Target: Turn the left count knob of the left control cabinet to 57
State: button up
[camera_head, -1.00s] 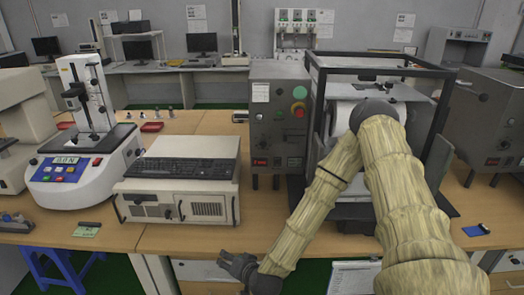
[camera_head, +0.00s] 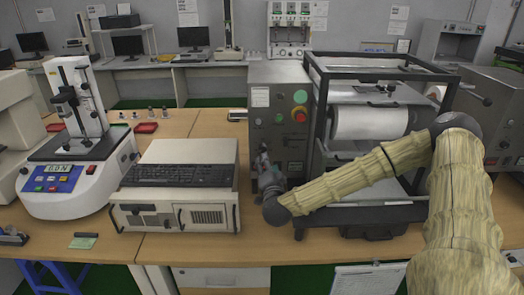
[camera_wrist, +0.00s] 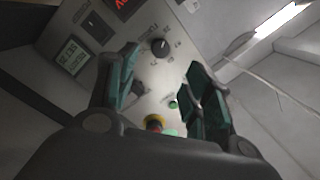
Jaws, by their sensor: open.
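The left control cabinet (camera_head: 270,75) is a grey box with a green button, a red knob and a label on its upper front. My gripper (camera_head: 264,160) is in front of its lower front, hiding the controls there. In the wrist view, my open gripper (camera_wrist: 160,75) has its two green-lined fingers apart over the control panel (camera_wrist: 130,30), with nothing held. A black knob (camera_wrist: 160,46) with a printed scale shows just beyond and between the fingertips. A second black knob (camera_wrist: 138,88) is beside the left finger. I cannot tell which is the left count knob, nor read the setting.
The wrist view also shows a red-digit display (camera_wrist: 122,5), a yellow-and-red stop button (camera_wrist: 154,122) and a green button (camera_wrist: 172,104). A black-framed roller machine (camera_head: 370,125) stands right of the cabinet. A computer (camera_head: 180,190) with a keyboard stands left.

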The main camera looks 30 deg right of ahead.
aim_at(263, 150)
jog(key=p+x, duration=0.3)
jog(key=x, duration=0.7)
jog(key=shift+a, duration=0.1)
jog(key=shift+f, duration=0.1)
jog(key=c, duration=1)
